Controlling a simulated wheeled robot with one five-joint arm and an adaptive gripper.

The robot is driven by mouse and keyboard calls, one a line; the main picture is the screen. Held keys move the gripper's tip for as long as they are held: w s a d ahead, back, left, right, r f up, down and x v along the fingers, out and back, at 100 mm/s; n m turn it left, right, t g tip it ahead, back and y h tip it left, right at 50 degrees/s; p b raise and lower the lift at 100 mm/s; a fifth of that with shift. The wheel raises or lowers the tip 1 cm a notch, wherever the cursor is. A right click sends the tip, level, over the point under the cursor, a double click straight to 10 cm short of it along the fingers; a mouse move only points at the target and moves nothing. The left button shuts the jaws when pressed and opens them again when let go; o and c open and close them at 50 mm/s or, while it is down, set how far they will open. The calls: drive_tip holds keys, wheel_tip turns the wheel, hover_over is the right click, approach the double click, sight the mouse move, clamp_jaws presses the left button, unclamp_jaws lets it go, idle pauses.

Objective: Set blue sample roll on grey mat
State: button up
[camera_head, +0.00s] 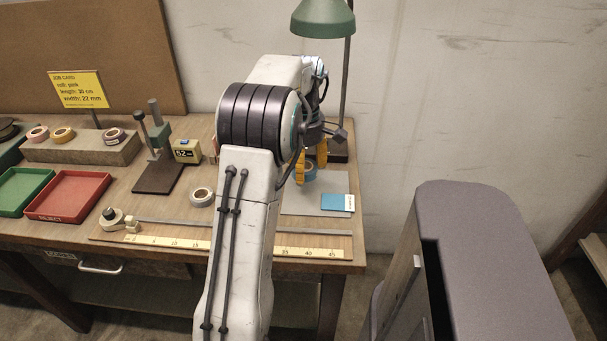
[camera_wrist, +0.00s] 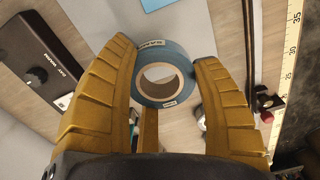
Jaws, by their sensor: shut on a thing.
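The blue sample roll (camera_wrist: 180,56) is a blue tape ring with a brown core, held between the two yellow fingers of my gripper (camera_wrist: 165,80) in the wrist view. In the head view the roll (camera_head: 310,172) shows partly behind my gripper (camera_head: 311,160), at the right end of the bench. The grey mat (camera_head: 297,202) lies below and in front of it, with my arm hiding its left part. The mat also shows in the wrist view (camera_wrist: 196,25) beyond the roll. I cannot tell whether the roll touches the mat.
A blue card (camera_head: 337,202) lies on the mat's right side. A yellow ruler (camera_head: 300,252) runs along the bench's front. A pale tape roll (camera_head: 201,197) stands left of my arm. A green lamp (camera_head: 323,18) rises behind my gripper. A dark box (camera_wrist: 45,65) shows in the wrist view.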

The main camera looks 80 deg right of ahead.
drive_tip(key=shift+w+d+f, duration=0.1)
drive_tip(key=shift+d+f, duration=0.3)
drive_tip(key=shift+d, duration=0.25)
drive_tip(key=shift+w+d+f, duration=0.1)
drive_tip(key=shift+d+f, duration=0.35)
drive_tip(key=shift+d, duration=0.25)
drive_tip(key=shift+w+d+f, duration=0.1)
drive_tip(key=shift+d+f, duration=0.3)
drive_tip(key=shift+d, duration=0.25)
drive_tip(key=shift+f, duration=1.95)
drive_tip(key=shift+f, duration=0.1)
drive_tip(key=o, duration=1.1)
drive_tip(key=shift+c, duration=0.2)
